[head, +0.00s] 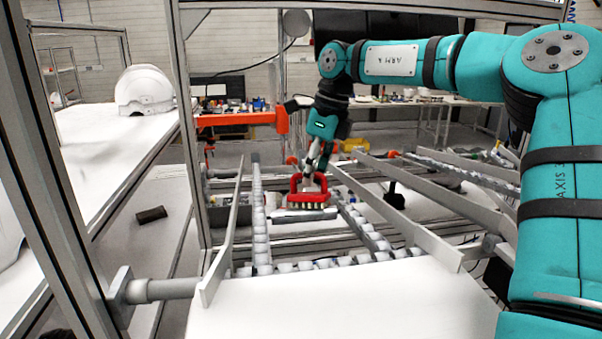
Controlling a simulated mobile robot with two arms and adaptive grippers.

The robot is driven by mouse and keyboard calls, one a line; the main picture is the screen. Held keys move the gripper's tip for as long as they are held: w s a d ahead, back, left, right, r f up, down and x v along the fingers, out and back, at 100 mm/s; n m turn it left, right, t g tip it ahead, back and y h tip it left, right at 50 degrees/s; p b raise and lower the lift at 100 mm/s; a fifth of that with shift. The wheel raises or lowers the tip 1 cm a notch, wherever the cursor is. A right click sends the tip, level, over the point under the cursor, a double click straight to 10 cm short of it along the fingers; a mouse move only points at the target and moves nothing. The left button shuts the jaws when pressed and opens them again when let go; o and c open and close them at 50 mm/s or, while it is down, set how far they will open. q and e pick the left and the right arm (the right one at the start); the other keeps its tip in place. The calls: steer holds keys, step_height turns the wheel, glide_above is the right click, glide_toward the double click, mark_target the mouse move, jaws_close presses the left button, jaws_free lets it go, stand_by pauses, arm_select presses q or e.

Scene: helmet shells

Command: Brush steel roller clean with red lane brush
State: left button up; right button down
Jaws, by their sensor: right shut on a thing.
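The red brush (309,197) has a red looped handle and pale bristles facing down. My right gripper (313,168) is shut on its handle and holds it over the lane in the middle of the head view. A short grey steel roller (302,215) lies crosswise directly under the bristles. The bristles seem to be at the roller's top, but I cannot tell whether they touch it. The brush partly hides the roller. My left gripper is not in view.
Rails with small pale wheels (261,225) flank the lane, with slanted grey guide rails (405,222) beside them. A white surface (345,300) fills the front. Frame posts stand left. A white helmet shell (145,88) sits on the left table, and a dark block (151,214) lies below.

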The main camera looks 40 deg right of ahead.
steer(key=s+d, duration=0.1)
steer(key=d, duration=0.1)
steer(key=s+d, duration=0.1)
steer(key=shift+s+d+f, duration=0.15)
steer(key=shift+d, duration=0.2)
stand_by(0.3)
step_height(320, 180, up, 6)
steer(key=w, duration=0.2)
steer(key=shift+d+f, duration=0.15)
steer(key=shift+d, duration=0.3)
steer(key=r, duration=0.3)
steer(key=shift+w+d, duration=0.25)
steer(key=shift+w, duration=0.15)
stand_by(0.3)
